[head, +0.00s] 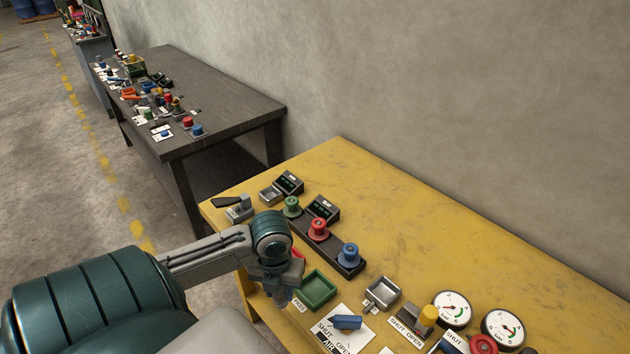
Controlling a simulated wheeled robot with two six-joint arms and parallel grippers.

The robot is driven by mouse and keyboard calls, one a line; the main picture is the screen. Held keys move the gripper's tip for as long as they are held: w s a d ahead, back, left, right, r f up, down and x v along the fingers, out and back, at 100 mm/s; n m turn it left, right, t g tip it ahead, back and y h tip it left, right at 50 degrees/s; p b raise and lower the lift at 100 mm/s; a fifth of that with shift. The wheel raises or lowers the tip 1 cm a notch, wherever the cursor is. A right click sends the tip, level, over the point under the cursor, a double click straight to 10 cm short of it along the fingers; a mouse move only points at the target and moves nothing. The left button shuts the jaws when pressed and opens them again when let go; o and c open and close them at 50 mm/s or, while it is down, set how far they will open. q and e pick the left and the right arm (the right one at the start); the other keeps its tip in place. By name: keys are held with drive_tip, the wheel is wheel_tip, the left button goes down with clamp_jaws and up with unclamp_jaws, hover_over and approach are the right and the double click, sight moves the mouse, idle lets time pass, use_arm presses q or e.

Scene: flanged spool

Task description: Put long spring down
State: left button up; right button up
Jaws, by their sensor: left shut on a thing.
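My left gripper (281,293) hangs over the near left part of the yellow table (420,220), just left of the green tray (333,289). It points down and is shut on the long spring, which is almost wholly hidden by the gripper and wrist. A little red shows beside the fingers, and I cannot tell what it belongs to. The green tray is shallow and its visible inside is empty. My right gripper is not in view.
Green (291,206), red (318,229) and blue (348,254) spools stand on a dark rack behind the wrist. A metal tray (382,293), a blue-handled valve (347,322) and gauges (452,309) lie to the right. The table's back strip is clear.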

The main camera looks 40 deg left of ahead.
use_arm(q)
drive_tip(key=w+f+p, duration=0.1)
drive_tip(key=w, duration=0.2)
drive_tip(key=w+d+f+p, duration=0.1)
drive_tip(key=w, duration=0.2)
drive_tip(key=w+f+p, duration=0.1)
drive_tip(key=w+f, duration=0.1)
drive_tip(key=w, duration=0.2)
drive_tip(key=shift+d+p, duration=0.25)
drive_tip(key=shift+p, duration=0.1)
drive_tip(key=shift+f, duration=0.2)
drive_tip(key=shift+w, duration=0.1)
drive_tip(key=shift+f, duration=0.35)
drive_tip(key=o, duration=1)
